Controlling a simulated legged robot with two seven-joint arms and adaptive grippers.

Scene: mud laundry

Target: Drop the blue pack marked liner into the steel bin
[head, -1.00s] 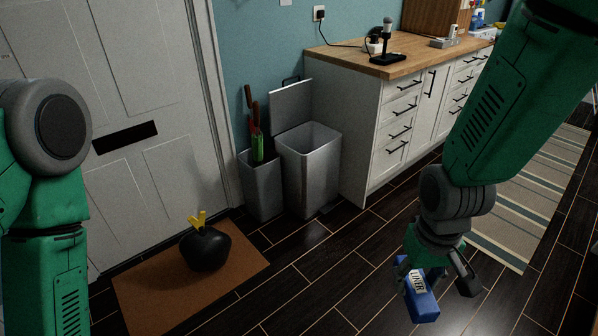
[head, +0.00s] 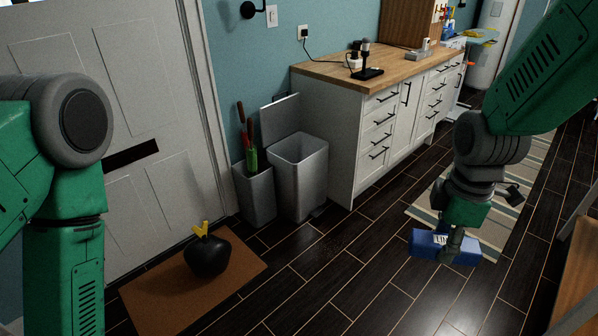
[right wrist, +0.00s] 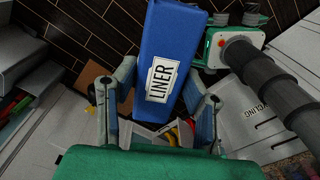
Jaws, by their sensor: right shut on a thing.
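The blue pack with a white LINER label (head: 468,254) is in my right gripper (head: 447,240), held in the air over the dark floor. In the right wrist view the pack (right wrist: 170,40) stands between the two fingers (right wrist: 158,105), label facing the camera. The steel bin (head: 303,185) stands against the wall at the left end of the cabinets, its lid (head: 280,118) raised and its mouth open. The pack is to the right of the bin and nearer to me, well apart from it. My left arm shows at the left; its gripper is out of frame.
A narrower grey bin (head: 255,197) holding red- and green-handled things stands left of the steel bin. A black bag with yellow ties (head: 208,255) sits on a brown mat (head: 160,305). Wood-topped cabinets (head: 350,125) stand behind. Floor between pack and bin is clear.

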